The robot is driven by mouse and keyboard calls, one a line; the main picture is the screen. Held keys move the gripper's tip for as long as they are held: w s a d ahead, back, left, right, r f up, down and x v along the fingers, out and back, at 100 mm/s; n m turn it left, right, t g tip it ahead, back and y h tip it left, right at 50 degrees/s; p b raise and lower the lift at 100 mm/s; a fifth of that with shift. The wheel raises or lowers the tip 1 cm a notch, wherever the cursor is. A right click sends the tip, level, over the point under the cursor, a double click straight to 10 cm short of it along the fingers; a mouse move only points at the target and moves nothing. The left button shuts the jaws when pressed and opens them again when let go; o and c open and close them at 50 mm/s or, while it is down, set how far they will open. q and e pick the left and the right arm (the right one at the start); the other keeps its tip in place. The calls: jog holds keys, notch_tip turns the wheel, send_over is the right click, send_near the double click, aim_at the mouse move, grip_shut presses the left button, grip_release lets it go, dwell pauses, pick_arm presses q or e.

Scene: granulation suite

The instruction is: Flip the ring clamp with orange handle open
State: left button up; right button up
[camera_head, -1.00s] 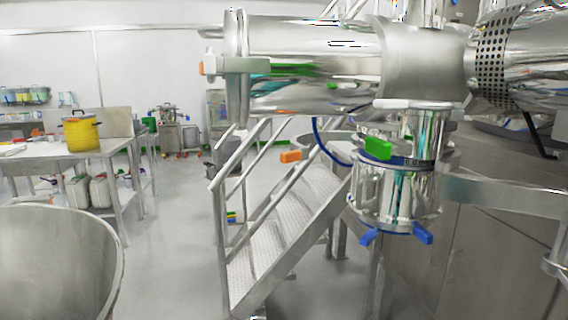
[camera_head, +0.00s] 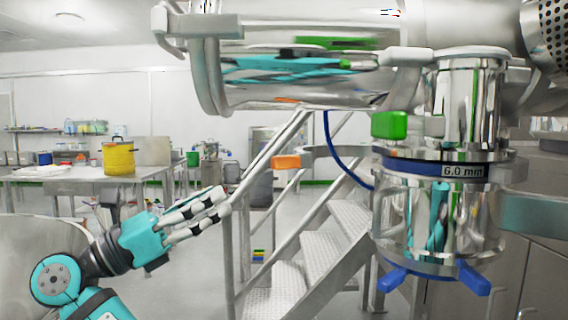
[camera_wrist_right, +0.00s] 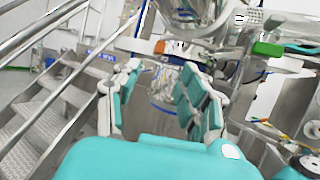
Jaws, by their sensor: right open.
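The orange handle (camera_head: 286,161) sits at the outer end of a curved metal clamp band (camera_head: 322,152), left of the shiny vertical vessel (camera_head: 440,215). The band stands out sideways from the vessel, with a visible gap; its far end is hidden behind the vessel. In the right wrist view the orange handle (camera_wrist_right: 160,47) lies ahead, just above the space between my fingers.
A green handle (camera_head: 389,125) sits on the vessel above a blue band, and blue handles (camera_head: 392,279) hang below. A large horizontal cylinder (camera_head: 300,70) is overhead. Metal stairs with railings (camera_head: 310,255) stand behind. A table with a yellow pot (camera_head: 118,158) is far left.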

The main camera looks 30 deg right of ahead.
aim_at(272, 167)
jog(key=x, duration=1.5)
jog(key=shift+d+r, duration=0.1)
jog(key=shift+d, duration=0.1)
jog(key=shift+c, duration=0.2)
grip_shut()
